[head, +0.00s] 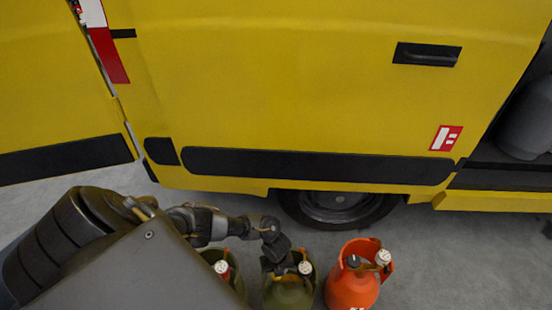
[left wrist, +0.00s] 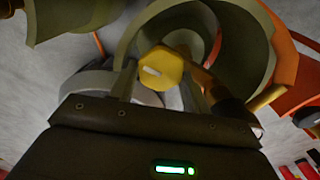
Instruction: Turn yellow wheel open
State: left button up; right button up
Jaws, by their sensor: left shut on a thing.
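The yellow wheel (left wrist: 163,70) is between the fingers of my left gripper (left wrist: 160,84) in the left wrist view; a pale mark shows on its face. My left gripper is shut on it. In the head view my left gripper (head: 277,258) is over the top of the middle cylinder, an olive-green one (head: 288,294), and hides the wheel there. The cylinder's green collar (left wrist: 255,55) curves around the wheel in the left wrist view. My right gripper is in neither view.
An orange cylinder (head: 352,288) stands close on the right, and another olive-green cylinder (head: 212,256) on the left. A yellow van (head: 300,90) with a dark wheel (head: 335,205) is right behind them. Grey floor (head: 450,270) is clear at the right.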

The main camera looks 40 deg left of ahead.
pick_arm(q)
jog(key=shift+r+n+p, duration=0.15)
jog(key=shift+n+p, duration=0.3)
jog(key=shift+n, duration=0.55)
jog(key=shift+n+p, duration=0.5)
jog(key=shift+n, duration=0.9)
jog(key=n+p, duration=0.2)
jog(key=n, duration=0.1)
jog(key=shift+w+n, duration=0.1)
jog(key=shift+n, duration=0.2)
jog(key=n+p, duration=0.1)
jog(key=n, duration=0.1)
jog(key=shift+n, duration=0.4)
jog(key=n+p, duration=0.1)
jog(key=n, duration=0.3)
jog(key=shift+w+a+n+p, duration=0.1)
jog(key=shift+w+n+p, duration=0.05)
jog(key=shift+n+p, duration=0.25)
jog(key=shift+n, duration=0.8)
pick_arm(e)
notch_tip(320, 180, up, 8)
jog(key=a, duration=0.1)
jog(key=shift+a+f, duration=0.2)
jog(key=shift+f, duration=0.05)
pick_arm(q)
jog(key=shift+a, duration=0.1)
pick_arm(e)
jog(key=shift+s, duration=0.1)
